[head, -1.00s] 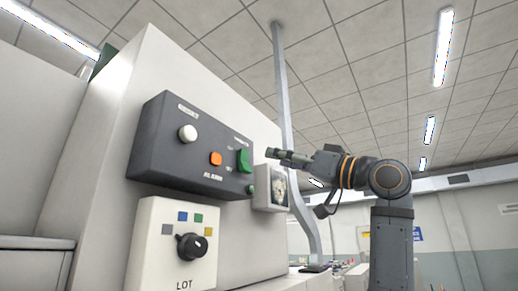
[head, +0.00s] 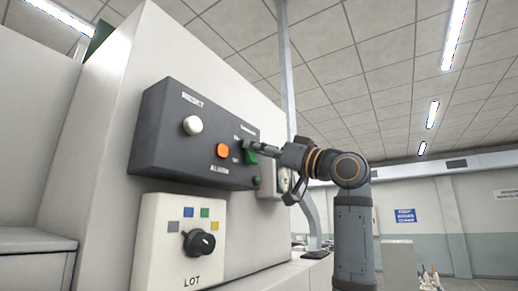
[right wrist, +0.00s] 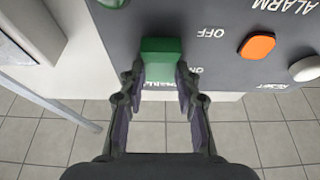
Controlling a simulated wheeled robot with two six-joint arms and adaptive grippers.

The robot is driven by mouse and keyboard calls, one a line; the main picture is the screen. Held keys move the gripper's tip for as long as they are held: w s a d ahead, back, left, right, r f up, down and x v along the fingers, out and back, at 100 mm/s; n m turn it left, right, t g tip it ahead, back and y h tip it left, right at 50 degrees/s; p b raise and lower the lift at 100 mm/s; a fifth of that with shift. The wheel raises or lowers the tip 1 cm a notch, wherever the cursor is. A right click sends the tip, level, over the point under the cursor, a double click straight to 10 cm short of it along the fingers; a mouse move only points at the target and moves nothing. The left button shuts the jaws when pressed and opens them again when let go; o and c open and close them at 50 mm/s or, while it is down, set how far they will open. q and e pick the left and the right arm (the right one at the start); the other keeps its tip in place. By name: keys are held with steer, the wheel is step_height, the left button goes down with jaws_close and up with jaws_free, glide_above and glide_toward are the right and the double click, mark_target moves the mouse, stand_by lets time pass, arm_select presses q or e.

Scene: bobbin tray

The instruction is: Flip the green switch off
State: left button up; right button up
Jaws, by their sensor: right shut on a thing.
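The green switch (right wrist: 161,62) is on the dark control box (head: 170,150). In the right wrist view it sits between the two fingertips of my right gripper (right wrist: 160,78), with the OFF and ON labels to its right. In the head view the green switch (head: 252,158) is partly hidden by the fingers of my right gripper (head: 250,147). That gripper is shut on the switch. My left gripper is in neither view.
The box also carries a white RESET button (head: 193,125), an orange ALARM light (head: 223,151) and a small green round part (head: 256,182). Below is a white LOT panel (head: 160,250) with a black knob (head: 199,243).

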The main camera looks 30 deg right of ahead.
jaws_close()
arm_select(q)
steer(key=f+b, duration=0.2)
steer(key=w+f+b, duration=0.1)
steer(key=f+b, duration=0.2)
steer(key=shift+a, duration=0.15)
arm_select(e)
steer(key=t, duration=0.1)
steer(key=f+t+y, duration=0.1)
steer(key=t, duration=0.1)
steer(key=shift+t, duration=0.3)
steer(key=o, duration=0.7)
jaws_free()
steer(key=shift+o, duration=1.1)
steer(key=shift+s, duration=0.15)
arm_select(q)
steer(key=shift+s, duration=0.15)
arm_select(e)
steer(key=shift+d, duration=0.1)
